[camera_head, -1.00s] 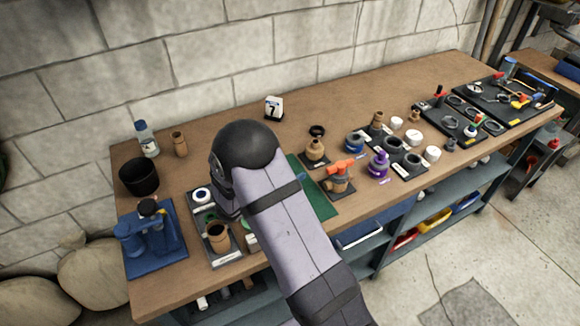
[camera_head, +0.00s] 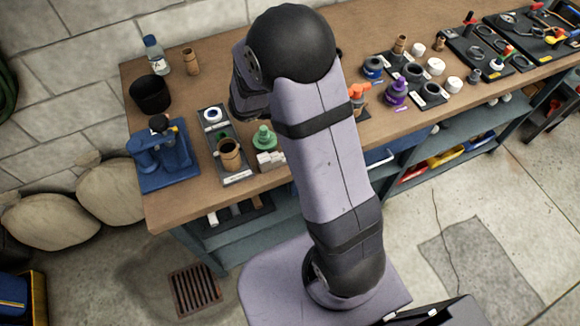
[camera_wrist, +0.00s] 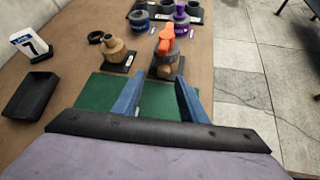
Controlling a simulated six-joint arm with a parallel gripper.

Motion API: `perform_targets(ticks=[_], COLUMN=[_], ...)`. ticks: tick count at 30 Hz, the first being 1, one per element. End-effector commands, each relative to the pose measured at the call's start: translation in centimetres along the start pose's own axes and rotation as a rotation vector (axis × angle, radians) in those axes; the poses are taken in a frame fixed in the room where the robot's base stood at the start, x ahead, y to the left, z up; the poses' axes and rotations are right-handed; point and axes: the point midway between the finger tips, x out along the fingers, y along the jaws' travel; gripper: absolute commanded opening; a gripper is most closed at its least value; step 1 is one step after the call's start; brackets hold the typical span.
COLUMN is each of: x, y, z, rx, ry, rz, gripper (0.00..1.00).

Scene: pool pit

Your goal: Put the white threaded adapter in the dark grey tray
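My gripper (camera_wrist: 158,88) shows in the wrist view as two blue fingers, spread apart with nothing between them, above a green mat (camera_wrist: 98,92). In the head view my arm hides the fingertips. A small dark open tray (camera_wrist: 30,97) lies left of the mat in the wrist view; it looks like the dark grey tray, and my arm hides it in the head view. Several white round parts, one of them here (camera_head: 435,66), stand at the right of the bench in the head view. I cannot tell which, if any, is the white threaded adapter.
An orange-topped fitting (camera_wrist: 166,45) and a tan fitting (camera_wrist: 115,49) stand just beyond the fingers. A number 7 card (camera_wrist: 30,46) is at far left. In the head view a long tray (camera_head: 238,176) holds a brown cup, beside a blue vise (camera_head: 165,157).

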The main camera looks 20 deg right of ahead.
Motion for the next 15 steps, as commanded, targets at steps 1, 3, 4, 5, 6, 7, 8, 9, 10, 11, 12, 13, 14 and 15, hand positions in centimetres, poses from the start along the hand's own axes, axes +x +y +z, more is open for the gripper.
perform_targets(ticks=[1,3,4,5,6,7,8,9,10,11,12,13,14,15], x=[-0.6,-1.6,-2.2,-2.8,-3.7,-4.5,-5.2,-6.3,-7.2,-8.0,-9.1,-9.9,-10.7,-11.7], y=[-2.1,-5.0,-6.2,-7.4,-8.8,-9.9,-10.8,-11.9,-12.6,-13.2,-13.9,-14.3,-14.7,-15.0], z=[0.1,-0.5,-0.9,-1.4,-2.0,-2.5,-3.0,-3.8,-4.4,-5.0,-5.7,-6.2,-6.7,-7.3], rx=[0.097,0.246,0.312,0.382,0.474,0.542,0.613,0.705,0.772,0.840,0.926,0.988,1.047,1.120], ry=[0.045,0.115,0.146,0.177,0.216,0.246,0.274,0.312,0.338,0.365,0.397,0.420,0.441,0.467], rz=[-0.060,-0.153,-0.196,-0.238,-0.294,-0.337,-0.381,-0.436,-0.478,-0.519,-0.573,-0.612,-0.649,-0.695], gripper=[0.39,0.39,0.39,0.39,0.39,0.39,0.39,0.39,0.39,0.39,0.39,0.39,0.39,0.39])
